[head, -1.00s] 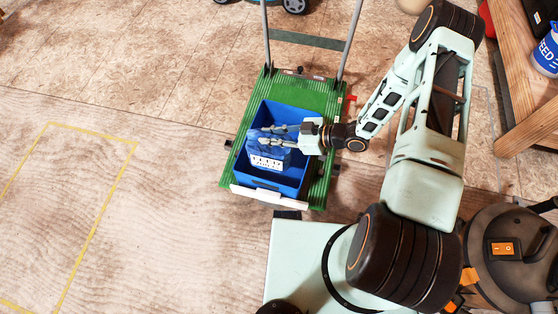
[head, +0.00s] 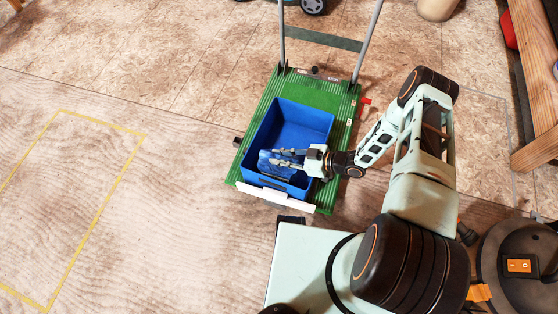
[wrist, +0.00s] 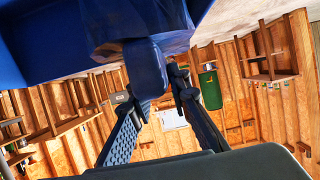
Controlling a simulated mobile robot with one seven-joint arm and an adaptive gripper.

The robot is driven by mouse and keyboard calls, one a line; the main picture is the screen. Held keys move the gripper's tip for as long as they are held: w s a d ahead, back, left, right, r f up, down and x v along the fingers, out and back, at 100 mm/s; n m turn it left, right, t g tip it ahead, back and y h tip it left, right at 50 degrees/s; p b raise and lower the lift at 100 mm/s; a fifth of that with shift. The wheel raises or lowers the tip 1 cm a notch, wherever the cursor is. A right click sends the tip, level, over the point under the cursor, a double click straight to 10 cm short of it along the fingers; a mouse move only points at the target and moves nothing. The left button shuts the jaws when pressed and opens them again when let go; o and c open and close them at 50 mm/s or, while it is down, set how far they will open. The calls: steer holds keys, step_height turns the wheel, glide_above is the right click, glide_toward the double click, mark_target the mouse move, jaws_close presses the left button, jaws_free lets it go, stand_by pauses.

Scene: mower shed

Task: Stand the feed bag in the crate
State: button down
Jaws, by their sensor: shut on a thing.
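The blue feed bag (head: 268,166) is in my gripper (head: 284,159), at the near left part of the blue crate (head: 305,118). In the head view the bag overlaps the crate's near end; I cannot tell whether it touches the floor or walls. The crate is open-topped and its far part looks empty. It stands on a green cart (head: 262,101). In the wrist view my gripper's fingers (wrist: 160,85) are shut on a blue part of the bag (wrist: 148,68), and blue surfaces fill the top.
The cart has a grey upright handle (head: 318,39) at its far end and a white strip (head: 275,196) at its near edge. A wooden bench (head: 537,150) stands at the right, near a dark round machine (head: 515,240). The floor at left, with a yellow outline (head: 104,130), is clear.

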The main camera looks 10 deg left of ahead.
steer(key=shift+f, duration=1.25)
steer(key=shift+f+b, duration=0.15)
steer(key=shift+b, duration=0.25)
steer(key=c, duration=1.8)
jaws_free()
steer(key=shift+d+r+p, duration=0.25)
steer(key=shift+d+p, duration=0.05)
steer(key=p+v, duration=0.1)
steer(key=v, duration=1)
steer(key=shift+s+d, duration=0.1)
steer(key=shift+d, duration=0.05)
